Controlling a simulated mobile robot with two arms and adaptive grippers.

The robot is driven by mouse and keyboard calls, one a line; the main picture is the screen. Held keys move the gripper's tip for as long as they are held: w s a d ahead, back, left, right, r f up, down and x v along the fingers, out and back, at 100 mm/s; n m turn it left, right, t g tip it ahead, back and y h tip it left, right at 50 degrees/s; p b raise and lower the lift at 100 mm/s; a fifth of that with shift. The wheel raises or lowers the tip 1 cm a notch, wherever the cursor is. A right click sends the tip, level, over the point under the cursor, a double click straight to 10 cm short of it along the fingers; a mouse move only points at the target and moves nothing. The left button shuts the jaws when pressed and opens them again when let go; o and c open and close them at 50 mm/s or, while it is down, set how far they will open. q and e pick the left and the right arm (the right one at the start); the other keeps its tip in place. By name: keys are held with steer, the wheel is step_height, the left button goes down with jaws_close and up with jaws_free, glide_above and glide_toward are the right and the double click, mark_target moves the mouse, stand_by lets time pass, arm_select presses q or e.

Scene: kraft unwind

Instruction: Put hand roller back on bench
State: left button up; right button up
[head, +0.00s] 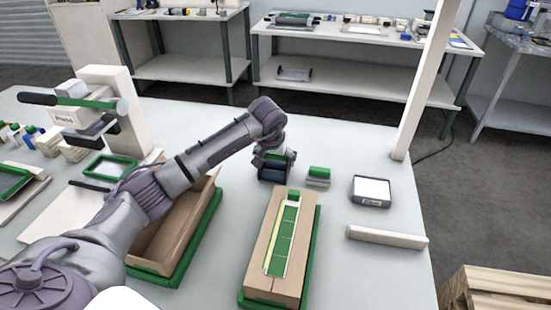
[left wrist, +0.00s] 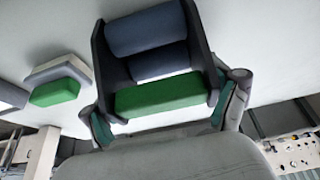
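The hand roller (head: 272,172) is at the middle of the bench (head: 345,150), toward its far side. It has a dark blue cylinder and a green block between two black side plates, clearest in the left wrist view (left wrist: 155,35). My left gripper (head: 274,158) comes at it from above and behind. Its fingers (left wrist: 165,112) lie against the outer sides of the plates, closed on the roller. I cannot tell whether the roller touches the bench top or hangs just above it. My right gripper is not in view.
A green-topped block (head: 319,171) stands close right of the roller, with a white-topped box (head: 371,190) beyond it. Two cardboard boxes in green trays (head: 311,245) lie in front. A white bar (head: 387,237) and post (head: 420,90) are at the right. A press (head: 75,110) stands left.

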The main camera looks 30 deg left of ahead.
mark_target(272, 174)
arm_select(q)
steer(key=shift+o, duration=0.9)
steer(key=shift+s+f, duration=0.1)
steer(key=shift+f, duration=0.45)
steer(key=shift+w, duration=0.2)
steer(key=shift+r, duration=0.25)
steer(key=shift+r+p, duration=0.8)
steer(key=shift+r, duration=0.1)
steer(key=b+v, duration=0.2)
steer(key=v, duration=0.9)
steer(key=shift+s, duration=0.25)
steer(key=shift+r, duration=0.15)
